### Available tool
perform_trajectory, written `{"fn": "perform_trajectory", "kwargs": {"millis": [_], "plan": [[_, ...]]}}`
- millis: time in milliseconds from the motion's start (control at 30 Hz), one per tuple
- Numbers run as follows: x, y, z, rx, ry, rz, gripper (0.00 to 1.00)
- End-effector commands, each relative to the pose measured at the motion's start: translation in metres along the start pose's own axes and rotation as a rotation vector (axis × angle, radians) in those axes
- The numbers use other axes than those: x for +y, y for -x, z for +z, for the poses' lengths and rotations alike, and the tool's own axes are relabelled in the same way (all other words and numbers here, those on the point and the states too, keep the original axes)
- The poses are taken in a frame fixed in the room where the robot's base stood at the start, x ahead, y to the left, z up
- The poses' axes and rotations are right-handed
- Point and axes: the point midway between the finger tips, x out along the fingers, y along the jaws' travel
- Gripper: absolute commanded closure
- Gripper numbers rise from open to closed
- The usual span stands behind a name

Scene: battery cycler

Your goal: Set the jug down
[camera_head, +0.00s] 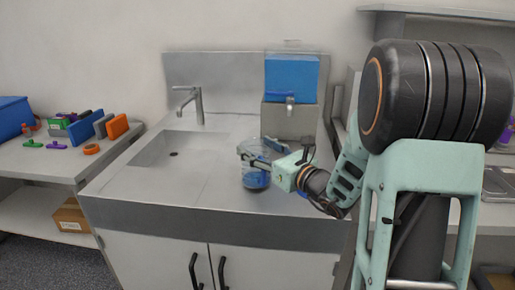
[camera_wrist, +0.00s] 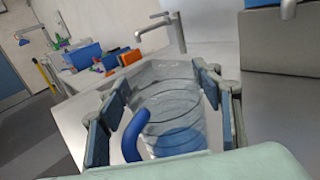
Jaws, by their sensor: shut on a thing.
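A clear jug (camera_head: 255,172) with blue liquid in its bottom is at the front of the steel sink counter (camera_head: 215,191), right of the basin. In the wrist view the jug (camera_wrist: 172,112) is between my gripper's two fingers, with its blue handle (camera_wrist: 134,136) towards the left finger. My gripper (camera_head: 252,158) is shut on the jug and reaches it from the right. The jug looks upright in the head view. I cannot tell whether its base touches the counter.
The sink basin (camera_head: 172,149) and tap (camera_head: 190,101) are left of the jug. A blue tank with a spigot (camera_head: 291,76) stands on a grey block (camera_head: 289,118) behind it. The left side table (camera_head: 60,163) holds several coloured items. Bare counter lies around the jug.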

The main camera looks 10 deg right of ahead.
Motion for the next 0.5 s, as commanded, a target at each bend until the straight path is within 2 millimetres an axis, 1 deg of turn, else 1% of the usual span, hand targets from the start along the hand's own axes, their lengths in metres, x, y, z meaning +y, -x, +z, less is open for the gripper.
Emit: {"fn": "perform_trajectory", "kwargs": {"millis": [467,500], "plan": [[-0.0001,-0.0001,-0.0104,-0.001,0.0,0.0,0.86],[0.0,-0.0001,-0.0089,-0.001,0.001,0.0,0.36]]}}
